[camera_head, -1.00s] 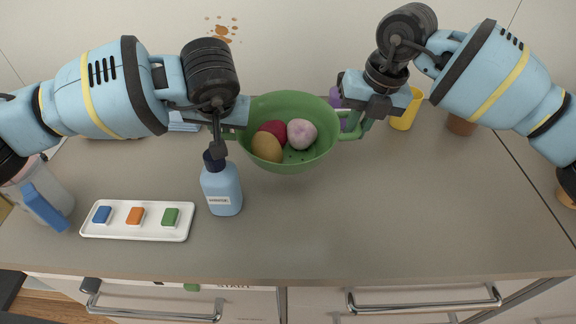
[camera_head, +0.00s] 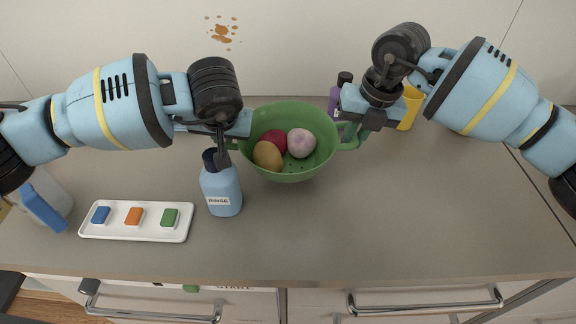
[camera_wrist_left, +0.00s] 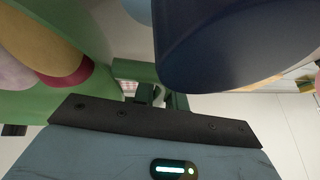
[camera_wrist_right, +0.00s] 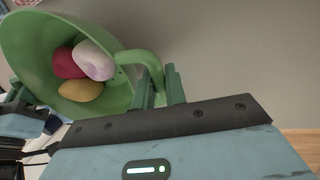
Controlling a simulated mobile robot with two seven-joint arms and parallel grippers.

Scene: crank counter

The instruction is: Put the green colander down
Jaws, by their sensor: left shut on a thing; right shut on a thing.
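The green colander (camera_head: 292,172) is in the middle of the head view, with several round vegetables or fruits in it: a red one (camera_head: 274,141), a pinkish one (camera_head: 301,143) and a tan one (camera_head: 267,156). My right gripper (camera_head: 352,134) is shut on its right handle, and the right wrist view shows that handle (camera_wrist_right: 140,62) between the fingers. My left gripper (camera_head: 232,143) is shut on the left handle, which is mostly hidden by my wrist. Whether the colander's base touches the counter is hard to tell.
A blue rinse bottle (camera_head: 221,192) stands close to my left gripper. A white tray (camera_head: 135,233) with blue, orange and green blocks lies front left. A yellow cup (camera_head: 410,108) and a purple bottle (camera_head: 334,101) stand behind. The counter's front right (camera_head: 400,220) is clear.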

